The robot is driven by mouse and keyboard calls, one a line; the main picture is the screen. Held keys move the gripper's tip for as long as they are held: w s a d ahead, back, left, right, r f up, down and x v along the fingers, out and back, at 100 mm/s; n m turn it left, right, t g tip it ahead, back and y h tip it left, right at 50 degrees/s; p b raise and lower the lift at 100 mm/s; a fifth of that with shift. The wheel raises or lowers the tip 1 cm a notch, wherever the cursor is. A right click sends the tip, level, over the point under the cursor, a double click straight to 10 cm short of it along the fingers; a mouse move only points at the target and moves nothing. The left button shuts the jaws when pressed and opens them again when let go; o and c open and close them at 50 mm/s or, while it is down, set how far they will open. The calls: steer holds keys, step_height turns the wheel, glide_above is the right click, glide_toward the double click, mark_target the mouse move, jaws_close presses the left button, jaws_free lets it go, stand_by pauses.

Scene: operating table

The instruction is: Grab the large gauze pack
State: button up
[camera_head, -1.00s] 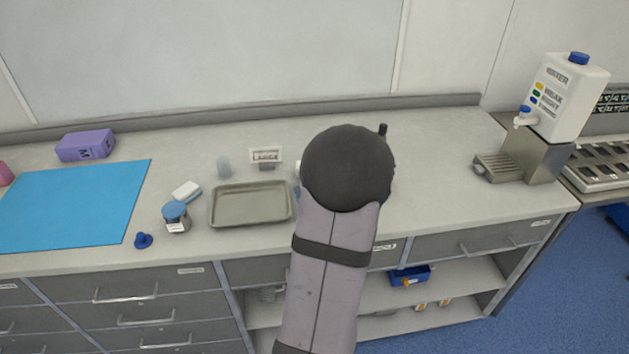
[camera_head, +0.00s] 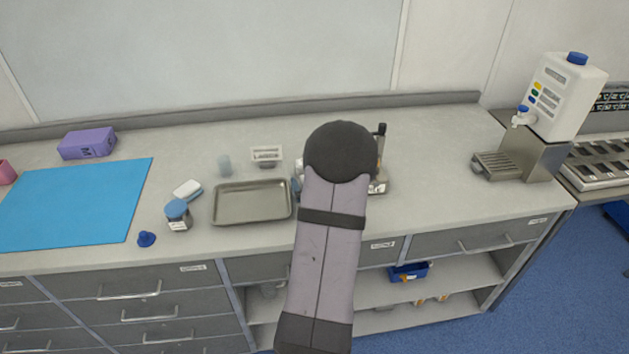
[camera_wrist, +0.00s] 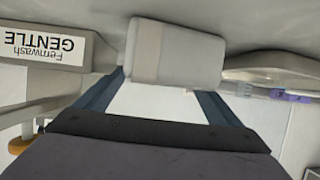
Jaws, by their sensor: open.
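I cannot identify the large gauze pack with certainty. A small white and blue pad (camera_head: 188,190) lies left of the metal tray (camera_head: 252,221).
A box labelled Fernwash GENTLE (camera_wrist: 45,47) stands close left of my fingers in the wrist view. A blue-lidded jar (camera_head: 178,216), blue mat (camera_head: 70,205) and purple box (camera_head: 87,145) are on the left. A microscope-like device (camera_head: 380,180) is partly behind my arm.

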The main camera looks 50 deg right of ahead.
steer(key=shift+w+d+f, duration=0.15)
steer(key=shift+w+d, duration=0.1)
steer(key=shift+w, duration=0.05)
steer(key=c, duration=1.2)
steer(key=shift+o, duration=0.2)
